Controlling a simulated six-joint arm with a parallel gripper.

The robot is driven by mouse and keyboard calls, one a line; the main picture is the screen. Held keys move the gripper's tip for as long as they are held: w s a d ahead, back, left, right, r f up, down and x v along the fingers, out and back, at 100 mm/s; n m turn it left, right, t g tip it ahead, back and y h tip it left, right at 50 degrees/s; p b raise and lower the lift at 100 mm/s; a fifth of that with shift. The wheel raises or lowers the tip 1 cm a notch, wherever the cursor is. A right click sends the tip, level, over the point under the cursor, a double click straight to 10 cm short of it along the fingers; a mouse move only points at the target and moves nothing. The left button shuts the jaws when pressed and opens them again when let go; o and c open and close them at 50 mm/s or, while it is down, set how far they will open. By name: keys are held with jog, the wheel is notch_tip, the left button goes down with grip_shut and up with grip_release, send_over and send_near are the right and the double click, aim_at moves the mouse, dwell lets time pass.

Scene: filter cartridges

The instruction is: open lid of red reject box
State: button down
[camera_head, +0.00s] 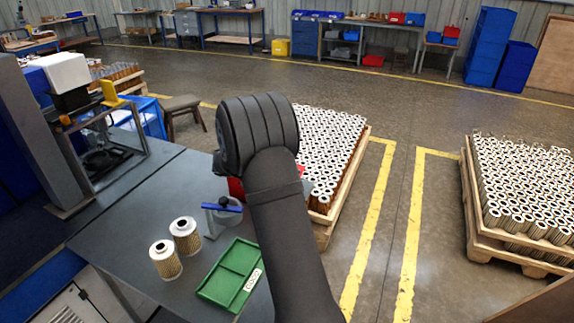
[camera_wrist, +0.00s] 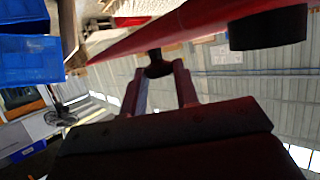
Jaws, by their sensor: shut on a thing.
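The red reject box (camera_head: 235,189) is mostly hidden behind my arm in the head view, with only slivers of red showing on either side. In the wrist view a red panel (camera_wrist: 140,37), which looks like its lid, crosses the top of the picture at a slant. A small dark knob (camera_wrist: 158,56) sticks out from the panel. My gripper (camera_wrist: 161,75) is shut on the knob, one finger on each side. In the head view my gripper is hidden behind my arm. How far the lid is raised cannot be told.
Two filter cartridges (camera_head: 165,259) stand on the grey table (camera_head: 130,215) near a green tray (camera_head: 211,290) and a blue-topped stand (camera_head: 221,210). A pallet of cartridges (camera_head: 335,135) lies behind my arm. A black round part (camera_wrist: 268,27) sits by the panel.

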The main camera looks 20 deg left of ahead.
jog(key=shift+s+d+m+g+h, duration=0.25)
jog(key=shift+s+m+g+h, duration=0.25)
jog(key=shift+s+m+h, duration=0.15)
jog(key=c, duration=1.1)
grip_release()
jog(key=v, duration=1.7)
jog(key=shift+a+r, duration=0.15)
jog(key=shift+r, duration=0.05)
jog(key=x, duration=1.7)
jog(key=shift+d+f, duration=0.2)
